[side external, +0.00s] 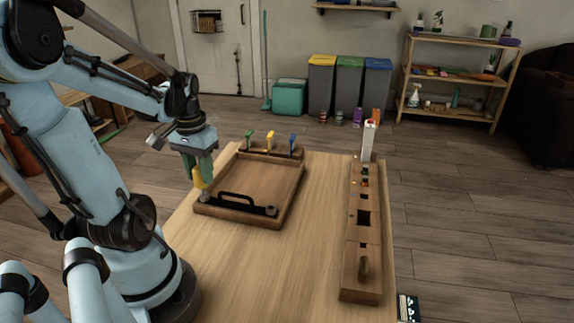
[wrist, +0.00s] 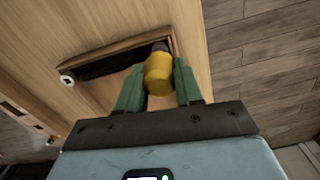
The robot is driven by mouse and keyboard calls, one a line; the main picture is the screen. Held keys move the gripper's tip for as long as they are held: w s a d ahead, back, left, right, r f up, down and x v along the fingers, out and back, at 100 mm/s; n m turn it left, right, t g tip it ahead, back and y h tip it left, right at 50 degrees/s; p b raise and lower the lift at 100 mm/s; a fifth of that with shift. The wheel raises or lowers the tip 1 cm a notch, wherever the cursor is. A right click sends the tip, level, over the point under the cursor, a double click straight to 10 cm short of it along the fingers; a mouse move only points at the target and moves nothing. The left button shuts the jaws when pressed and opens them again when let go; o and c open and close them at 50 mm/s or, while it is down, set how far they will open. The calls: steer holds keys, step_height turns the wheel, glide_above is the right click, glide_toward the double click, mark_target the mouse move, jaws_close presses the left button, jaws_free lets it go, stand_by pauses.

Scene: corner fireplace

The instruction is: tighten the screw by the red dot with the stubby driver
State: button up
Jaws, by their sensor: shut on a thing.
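My gripper (side external: 200,172) is shut on a short, thick yellow driver (side external: 201,181) at the left front corner of a wooden tray (side external: 232,214). In the wrist view the yellow driver (wrist: 158,76) sits between my two green fingers. Its tip points down at the near end of a black handle (side external: 242,202) on the tray's front edge. A grey screw head (side external: 271,210) shows at the handle's other end, also in the wrist view (wrist: 68,80). The screw under the driver is mostly hidden, and I cannot tell if the tip is seated. I cannot make out the red dot.
A rack at the tray's back holds green (side external: 249,138), yellow (side external: 269,140) and blue (side external: 292,143) handled tools. A long wooden block (side external: 361,276) with slots and a tall white object (side external: 368,141) stands along the right table edge. The table between is clear.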

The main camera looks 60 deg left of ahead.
steer(key=shift+m, duration=0.3)
steer(key=shift+m, duration=1.6)
steer(key=shift+m, duration=1.6)
